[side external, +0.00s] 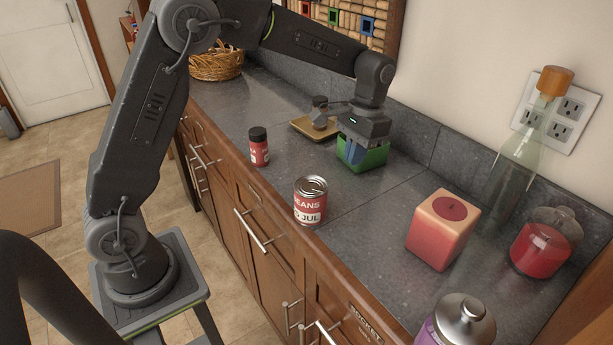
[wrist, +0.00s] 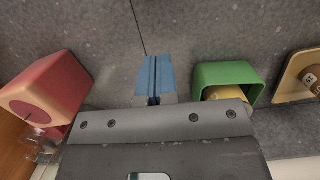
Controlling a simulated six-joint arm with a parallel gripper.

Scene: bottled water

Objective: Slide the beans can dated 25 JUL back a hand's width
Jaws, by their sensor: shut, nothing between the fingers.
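A beans can (side external: 310,201) with a red and white label stands upright near the counter's front edge in the side view. Its label reads "BEANS" and "JUL"; the digits before "JUL" are partly turned out of sight. It does not show in the wrist view. My gripper (side external: 353,155) is behind the can and a little to its right in the side view, apart from it. Its blue fingers are shut with nothing between them; they also show in the wrist view (wrist: 155,75).
A green container (side external: 372,157) stands beside my fingers; the wrist view shows a yellowish item inside it. A small dark-capped jar (side external: 259,147) stands left of the can. A pink box (side external: 440,232) stands to the right. Counter directly behind the can looks clear.

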